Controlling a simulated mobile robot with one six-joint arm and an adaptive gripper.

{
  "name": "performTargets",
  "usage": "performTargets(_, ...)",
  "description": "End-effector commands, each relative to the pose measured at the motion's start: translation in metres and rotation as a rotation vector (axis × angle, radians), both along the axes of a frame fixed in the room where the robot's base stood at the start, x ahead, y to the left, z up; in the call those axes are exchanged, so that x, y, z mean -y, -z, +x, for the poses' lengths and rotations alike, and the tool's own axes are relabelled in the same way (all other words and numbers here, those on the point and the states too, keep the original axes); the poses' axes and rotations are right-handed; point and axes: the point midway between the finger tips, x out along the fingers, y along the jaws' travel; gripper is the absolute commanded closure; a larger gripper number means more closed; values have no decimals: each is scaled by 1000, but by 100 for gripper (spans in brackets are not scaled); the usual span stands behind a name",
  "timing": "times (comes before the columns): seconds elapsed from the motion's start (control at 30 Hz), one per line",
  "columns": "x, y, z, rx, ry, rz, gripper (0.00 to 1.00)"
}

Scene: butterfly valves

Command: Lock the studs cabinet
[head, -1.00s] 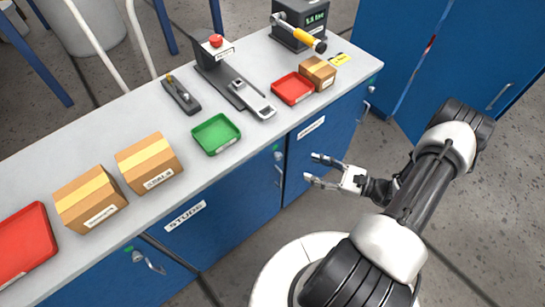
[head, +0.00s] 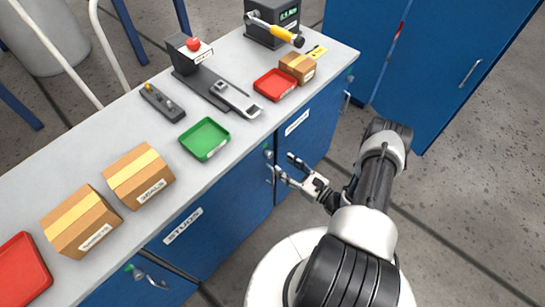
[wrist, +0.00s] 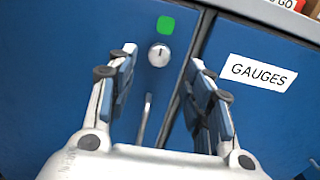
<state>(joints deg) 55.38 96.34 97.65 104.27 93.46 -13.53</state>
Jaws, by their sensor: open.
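The studs cabinet is a blue door with a STUDS label (head: 183,226) under the bench. Its round silver lock (wrist: 159,55) sits near the door's right edge, with a dark upright slot and a green patch (wrist: 165,25) above it. A thin silver handle (wrist: 143,118) hangs below the lock. My gripper (head: 281,165) is open and empty in front of the cabinet fronts. In the wrist view, the lock shows between my two fingers, with no contact visible. The lock also shows small in the head view (head: 268,153), close to my fingertips.
The GAUGES door (wrist: 258,72) adjoins on the right. The bench top (head: 225,118) overhangs close above, bearing a green tray (head: 205,139), red trays, cardboard boxes and tools. A tall blue cabinet (head: 445,70) stands at the back right. Grey floor is free right of my arm.

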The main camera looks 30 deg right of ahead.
Motion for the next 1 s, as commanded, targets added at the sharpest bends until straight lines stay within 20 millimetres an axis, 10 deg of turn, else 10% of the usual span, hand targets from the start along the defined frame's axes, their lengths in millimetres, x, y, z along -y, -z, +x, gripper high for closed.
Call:
performTargets(0.4, -23, 0, 62, 2, -3, -2, 53)
performTargets(1.0, -24, 0, 67, 1, 0, 0, 68)
